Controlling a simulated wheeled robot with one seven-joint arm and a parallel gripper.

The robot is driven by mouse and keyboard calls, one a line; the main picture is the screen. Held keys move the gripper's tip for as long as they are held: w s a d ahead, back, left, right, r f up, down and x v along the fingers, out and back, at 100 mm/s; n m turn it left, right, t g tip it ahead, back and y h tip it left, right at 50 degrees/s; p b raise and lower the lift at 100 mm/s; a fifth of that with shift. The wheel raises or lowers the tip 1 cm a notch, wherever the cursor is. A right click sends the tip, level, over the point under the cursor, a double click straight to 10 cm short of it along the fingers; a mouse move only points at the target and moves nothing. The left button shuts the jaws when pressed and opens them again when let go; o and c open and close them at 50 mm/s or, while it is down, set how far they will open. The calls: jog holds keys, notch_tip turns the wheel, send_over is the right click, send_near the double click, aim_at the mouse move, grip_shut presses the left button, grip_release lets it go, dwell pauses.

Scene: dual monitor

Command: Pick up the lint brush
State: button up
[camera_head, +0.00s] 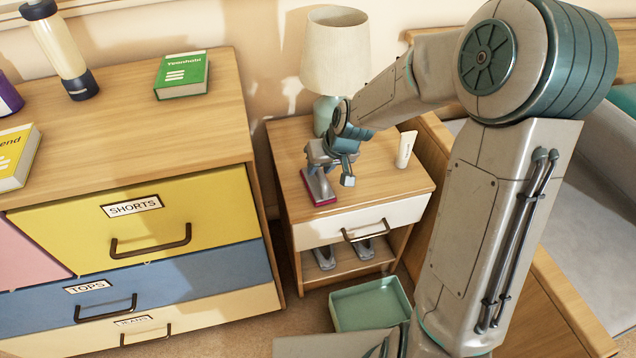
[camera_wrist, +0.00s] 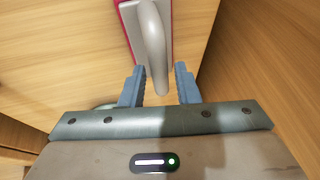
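The lint brush (camera_head: 319,187) lies on top of the nightstand, with a grey body and a red edge. In the wrist view the grey handle (camera_wrist: 153,45) points toward my gripper, with the red-edged head beyond it. My gripper (camera_wrist: 159,85) is open, with its two blue fingers on either side of the handle's near end and gaps showing on both sides. In the head view my gripper (camera_head: 338,170) is over the nightstand at the brush, and it hides part of the handle.
The nightstand (camera_head: 390,187) also holds a lamp (camera_head: 335,55) behind my gripper and a white tube (camera_head: 405,149) to its right. A dresser (camera_head: 215,120) with books and bottles stands at left. A green bin (camera_head: 370,304) is on the floor, and a bed is at right.

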aim_at(319, 169)
jog(key=x, duration=0.3)
jog(key=shift+w+b, duration=0.1)
jog(key=shift+b, duration=0.3)
grip_shut()
jog(key=shift+r, duration=0.1)
jog(key=shift+r+p, duration=0.3)
jog(key=shift+r, duration=0.15)
notch_tip(319, 169, up, 4)
jog(key=shift+d+f+p, duration=0.1)
jog(key=shift+p, duration=0.75)
jog(key=w+d+r+p, duration=0.3)
jog(key=w+d+r, duration=0.2)
jog(key=d, duration=0.5)
jog(key=shift+d+r, duration=0.2)
jog(key=shift+r, duration=0.4)
